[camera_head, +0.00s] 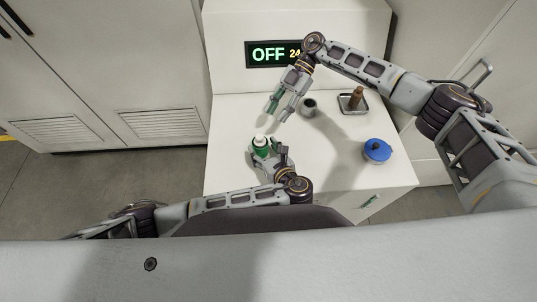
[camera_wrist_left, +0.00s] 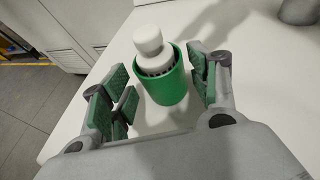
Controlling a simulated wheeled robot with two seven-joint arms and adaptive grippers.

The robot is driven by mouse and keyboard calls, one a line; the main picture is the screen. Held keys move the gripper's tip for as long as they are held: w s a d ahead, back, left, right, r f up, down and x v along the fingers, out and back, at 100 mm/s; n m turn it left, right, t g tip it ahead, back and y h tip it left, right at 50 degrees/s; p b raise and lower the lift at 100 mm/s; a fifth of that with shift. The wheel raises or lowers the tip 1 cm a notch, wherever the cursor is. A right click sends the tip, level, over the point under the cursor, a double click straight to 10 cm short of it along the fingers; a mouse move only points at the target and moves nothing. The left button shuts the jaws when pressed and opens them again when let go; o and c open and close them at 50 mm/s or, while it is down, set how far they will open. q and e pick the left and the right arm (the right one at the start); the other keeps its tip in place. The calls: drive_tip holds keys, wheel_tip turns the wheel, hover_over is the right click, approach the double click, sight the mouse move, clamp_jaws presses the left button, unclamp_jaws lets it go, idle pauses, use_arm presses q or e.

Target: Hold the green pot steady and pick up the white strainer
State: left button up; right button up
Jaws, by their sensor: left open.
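The green pot (camera_wrist_left: 167,88) stands upright on the white table, and the white strainer (camera_wrist_left: 150,48) sits in its mouth with its knob up. In the head view the pot (camera_head: 261,151) and the strainer (camera_head: 260,140) are at the table's left side. My left gripper (camera_head: 264,155) is open, with its green finger pads on either side of the pot; in the left wrist view (camera_wrist_left: 160,95) there is a gap between the pot and the pads. My right gripper (camera_head: 277,107) is open and empty, above the table and beyond the pot, fingers pointing down toward it.
A grey cup (camera_head: 308,107) stands right of my right gripper. A metal tray (camera_head: 345,108) with a brown bottle-like object (camera_head: 357,95) is at the back right. An OFF display (camera_head: 270,54) is behind. The table's front middle is clear.

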sight(256, 140)
use_arm(q)
drive_tip(key=shift+x, duration=3.7)
drive_tip(key=shift+c, duration=0.2)
drive_tip(key=c, duration=0.8)
use_arm(e)
drive_tip(key=shift+o, duration=0.5)
